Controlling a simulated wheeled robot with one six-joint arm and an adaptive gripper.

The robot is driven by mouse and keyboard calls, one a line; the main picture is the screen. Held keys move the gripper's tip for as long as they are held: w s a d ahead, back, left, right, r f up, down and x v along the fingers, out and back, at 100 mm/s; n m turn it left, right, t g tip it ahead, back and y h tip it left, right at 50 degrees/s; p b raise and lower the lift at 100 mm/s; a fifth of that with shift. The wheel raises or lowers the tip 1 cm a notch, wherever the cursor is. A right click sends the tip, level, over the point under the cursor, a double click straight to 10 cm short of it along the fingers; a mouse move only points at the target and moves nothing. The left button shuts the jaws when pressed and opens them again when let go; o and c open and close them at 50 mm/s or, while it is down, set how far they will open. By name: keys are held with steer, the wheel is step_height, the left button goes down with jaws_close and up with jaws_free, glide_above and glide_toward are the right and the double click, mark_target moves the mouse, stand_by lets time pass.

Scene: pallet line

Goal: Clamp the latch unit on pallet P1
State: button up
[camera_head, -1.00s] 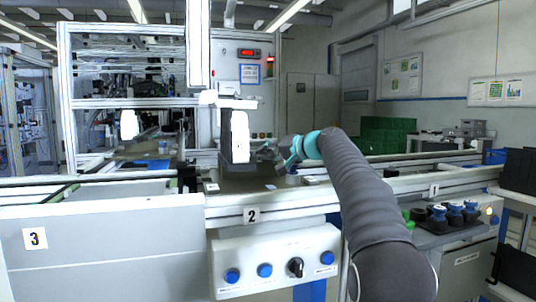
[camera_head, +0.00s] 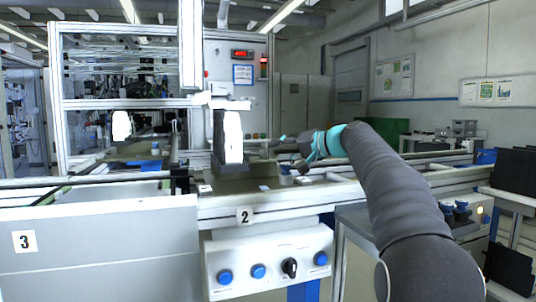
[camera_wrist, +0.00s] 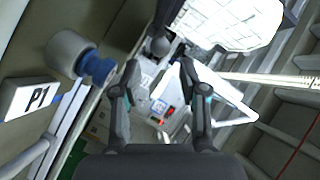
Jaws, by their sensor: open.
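A tall white part (camera_head: 233,137) stands upright against a dark backing (camera_head: 218,140) on the line above the number 2 sign; I take it for the latch unit. Its white face also fills the top of the wrist view (camera_wrist: 235,20). The P1 label (camera_wrist: 38,97) is at the left of the wrist view. Beside it is a grey cylinder with a blue end (camera_wrist: 95,68), apart from my fingers. My gripper (camera_head: 293,152) is open and empty, to the right of the white part. In the wrist view its two fingers (camera_wrist: 158,68) are spread, with a dark round knob (camera_wrist: 159,46) beyond them.
A control panel (camera_head: 268,265) with blue buttons is on the front below the rail (camera_head: 285,200). A second white part (camera_head: 122,126) stands farther left. Dark bins (camera_head: 516,170) are at the far right. A grey cabinet (camera_head: 100,240) fills the lower left.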

steer(key=v, duration=0.3)
steer(key=shift+s+d, duration=0.2)
